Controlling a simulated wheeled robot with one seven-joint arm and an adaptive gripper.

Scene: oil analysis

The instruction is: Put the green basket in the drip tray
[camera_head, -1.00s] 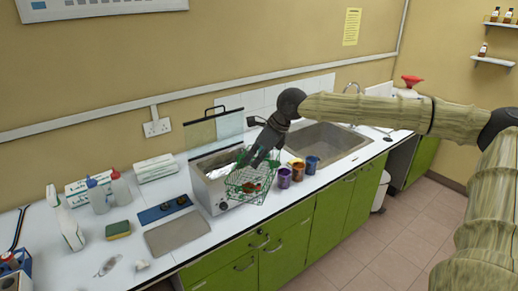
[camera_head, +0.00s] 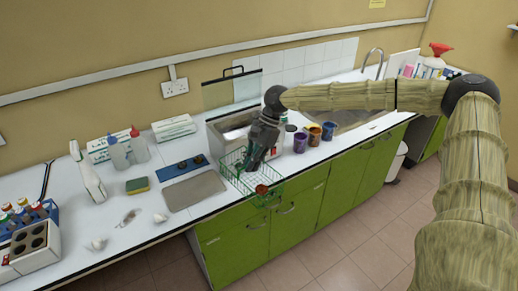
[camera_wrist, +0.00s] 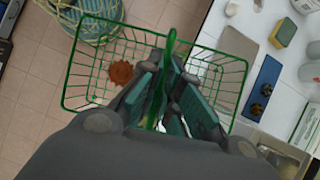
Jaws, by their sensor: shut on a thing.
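The green wire basket (camera_head: 236,177) hangs from my gripper (camera_head: 251,168), in front of the metal tank and over the counter's front edge. In the wrist view my gripper (camera_wrist: 163,75) is shut on the basket's upright green handle (camera_wrist: 171,42), and the wire rim (camera_wrist: 222,58) spreads to both sides. A reddish-brown toothed part (camera_head: 262,190) lies in the basket; the wrist view shows it too (camera_wrist: 121,73). The drip tray (camera_head: 194,190), a flat grey plate, lies on the counter left of the basket. It looks empty, and it is also in the wrist view (camera_wrist: 238,44).
The metal tank (camera_head: 222,128) stands behind the basket, with a raised glass panel at its back. Purple (camera_head: 300,143), orange and blue pots stand to its right. A blue panel with dark knobs (camera_head: 182,168) lies behind the tray. A sponge (camera_head: 137,186) and bottles are further left.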

